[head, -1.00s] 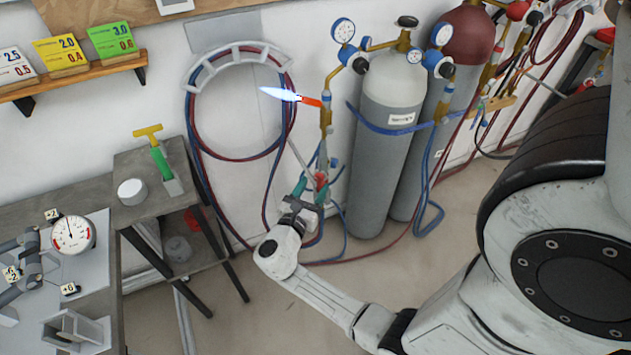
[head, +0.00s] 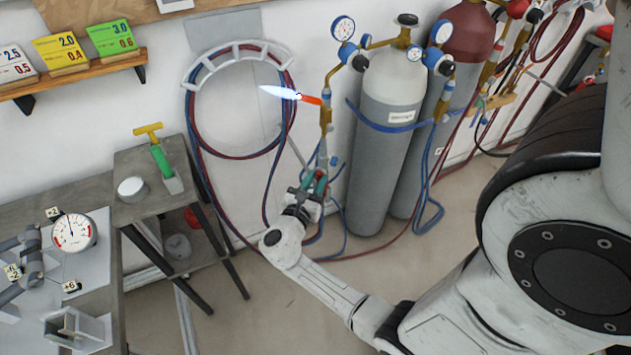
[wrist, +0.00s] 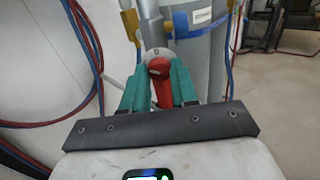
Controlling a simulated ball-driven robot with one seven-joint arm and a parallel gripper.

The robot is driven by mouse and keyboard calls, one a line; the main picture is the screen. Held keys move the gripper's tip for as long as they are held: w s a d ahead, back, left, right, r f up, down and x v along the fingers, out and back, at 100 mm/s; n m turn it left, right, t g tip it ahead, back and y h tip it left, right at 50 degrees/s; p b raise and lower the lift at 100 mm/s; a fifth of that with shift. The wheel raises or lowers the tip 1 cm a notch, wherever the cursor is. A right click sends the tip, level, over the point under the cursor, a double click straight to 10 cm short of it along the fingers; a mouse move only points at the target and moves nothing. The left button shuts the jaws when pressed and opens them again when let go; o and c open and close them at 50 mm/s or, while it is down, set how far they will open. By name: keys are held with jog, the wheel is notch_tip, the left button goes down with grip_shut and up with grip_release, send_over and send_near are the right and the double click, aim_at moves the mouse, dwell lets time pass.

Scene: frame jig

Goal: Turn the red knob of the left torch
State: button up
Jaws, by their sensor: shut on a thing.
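The left torch (head: 326,118) hangs upright on the wall in the head view, with a blue-white flame (head: 280,92) at its tip pointing left. Its red knob (wrist: 160,70) shows large in the middle of the wrist view, with a red lever-like part reaching down towards me. My gripper (wrist: 159,84) has teal fingers, one on each side of the red knob, and is shut on it. In the head view my gripper (head: 314,184) is at the torch's lower end, where the fingers mostly hide the knob.
A grey gas cylinder (head: 385,150) with gauges stands just right of the torch. Red and blue hoses hang from a wall rack (head: 236,52) to the left. A small side table (head: 150,210) stands further left. Open floor lies below the arm.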

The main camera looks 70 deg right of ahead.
grip_shut()
jog(key=m+b, duration=0.2)
jog(key=shift+f+m, duration=0.15)
jog(key=shift+m, duration=0.25)
jog(key=m+b, duration=0.3)
jog(key=shift+m, duration=0.3)
jog(key=m+b, duration=0.3)
jog(key=shift+m+b, duration=0.35)
jog(key=shift+m, duration=0.05)
jog(key=shift+m+b, duration=0.7)
jog(key=shift+m, duration=0.2)
jog(key=shift+r, duration=0.2)
jog(key=shift+t, duration=0.3)
